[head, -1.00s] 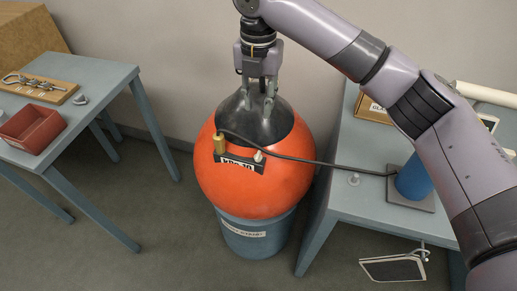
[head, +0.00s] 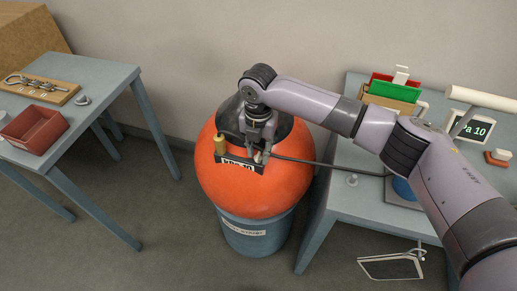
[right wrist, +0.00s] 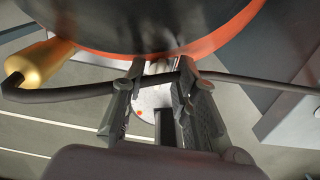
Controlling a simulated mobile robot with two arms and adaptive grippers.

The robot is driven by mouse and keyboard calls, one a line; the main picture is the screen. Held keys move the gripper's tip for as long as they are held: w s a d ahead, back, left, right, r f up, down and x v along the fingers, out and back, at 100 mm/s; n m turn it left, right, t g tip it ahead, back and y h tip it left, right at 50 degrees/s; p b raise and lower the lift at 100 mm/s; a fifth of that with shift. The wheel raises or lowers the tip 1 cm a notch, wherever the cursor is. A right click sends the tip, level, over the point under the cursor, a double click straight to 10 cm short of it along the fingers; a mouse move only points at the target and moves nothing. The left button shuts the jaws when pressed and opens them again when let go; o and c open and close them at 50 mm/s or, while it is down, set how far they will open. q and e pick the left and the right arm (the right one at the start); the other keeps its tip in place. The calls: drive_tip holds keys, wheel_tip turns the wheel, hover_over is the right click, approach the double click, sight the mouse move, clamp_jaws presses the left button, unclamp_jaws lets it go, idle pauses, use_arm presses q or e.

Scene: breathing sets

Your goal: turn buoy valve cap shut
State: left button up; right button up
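The orange buoy (head: 240,190) sits on a blue drum (head: 252,236), its black top partly behind my right arm. A dark plate with a label (head: 237,166) is on its front, with a brass fitting (head: 220,145) at the plate's left end. The brass fitting also shows in the right wrist view (right wrist: 38,62). A small pale valve cap (head: 258,157) is at the plate's right end, partly hidden by my right gripper (head: 260,152). In the right wrist view, the right gripper's fingers (right wrist: 160,72) are apart, around a pale piece; contact is unclear. My left gripper is not in view.
A black hose (head: 325,163) runs from the buoy to the right table (head: 365,212), crossing at the fingers in the right wrist view. That table holds a display (head: 472,128) and a blue cylinder. The left table (head: 60,130) holds a red tray (head: 33,146).

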drive_tip(key=shift+f, duration=0.15)
drive_tip(key=shift+c, duration=0.3)
clamp_jaws()
